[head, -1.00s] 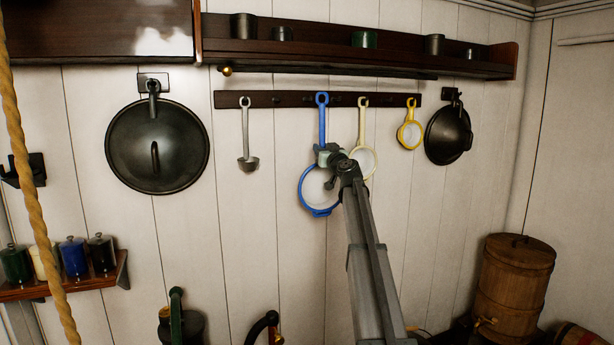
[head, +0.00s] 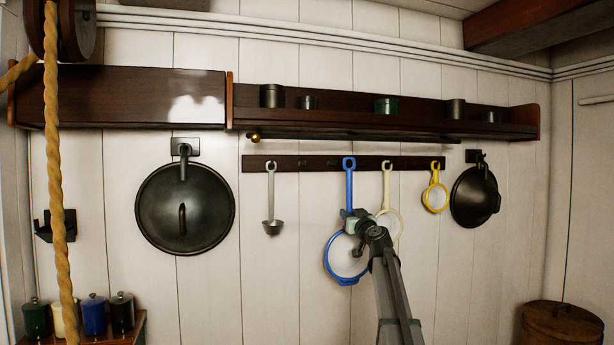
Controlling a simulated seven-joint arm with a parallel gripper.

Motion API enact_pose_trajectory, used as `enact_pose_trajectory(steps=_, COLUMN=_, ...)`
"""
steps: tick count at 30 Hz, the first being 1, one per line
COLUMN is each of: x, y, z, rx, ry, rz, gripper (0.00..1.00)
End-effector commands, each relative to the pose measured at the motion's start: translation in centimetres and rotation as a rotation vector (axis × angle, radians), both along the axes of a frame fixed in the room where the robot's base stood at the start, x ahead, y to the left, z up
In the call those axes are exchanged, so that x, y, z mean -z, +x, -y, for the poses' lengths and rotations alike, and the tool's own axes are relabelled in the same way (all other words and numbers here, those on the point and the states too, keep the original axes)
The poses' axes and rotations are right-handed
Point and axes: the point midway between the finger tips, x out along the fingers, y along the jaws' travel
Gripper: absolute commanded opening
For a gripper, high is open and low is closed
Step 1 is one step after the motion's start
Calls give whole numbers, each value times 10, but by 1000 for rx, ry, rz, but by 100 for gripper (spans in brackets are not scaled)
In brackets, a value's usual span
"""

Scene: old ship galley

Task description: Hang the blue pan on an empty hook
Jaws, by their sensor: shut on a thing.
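The blue pan (head: 349,194) hangs handle-up in front of the dark hook rail (head: 313,162), between the ladle and the cream pan. My gripper (head: 356,222) is shut on the lower part of its handle, just above the round pan body. The eye at the handle's top overlaps the rail; I cannot tell whether a hook passes through it. Small bare hooks show on the rail to the left of the blue pan. My gripper and arm partly cover the pan's right side.
On the rail hang a ladle (head: 270,205), a cream pan (head: 387,195) partly behind my arm, and a small yellow pan (head: 435,190). Large dark lids hang left (head: 160,207) and right (head: 470,205). A shelf (head: 345,115) with several tins is above.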

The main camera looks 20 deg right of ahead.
Motion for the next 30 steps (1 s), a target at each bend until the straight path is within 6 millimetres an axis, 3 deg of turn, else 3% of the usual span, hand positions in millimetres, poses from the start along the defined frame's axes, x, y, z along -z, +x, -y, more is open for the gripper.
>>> enact_pose_trajectory(steps=11, x=-1, y=3, z=-9, rx=-9, ry=0, rz=4, gripper=0)
enact_pose_trajectory(steps=24, x=0, y=20, z=-92, rx=-94, ry=0, rz=11, gripper=0)
enact_pose_trajectory(steps=30, x=1, y=24, z=-121, rx=-110, ry=1, rz=14, gripper=0)
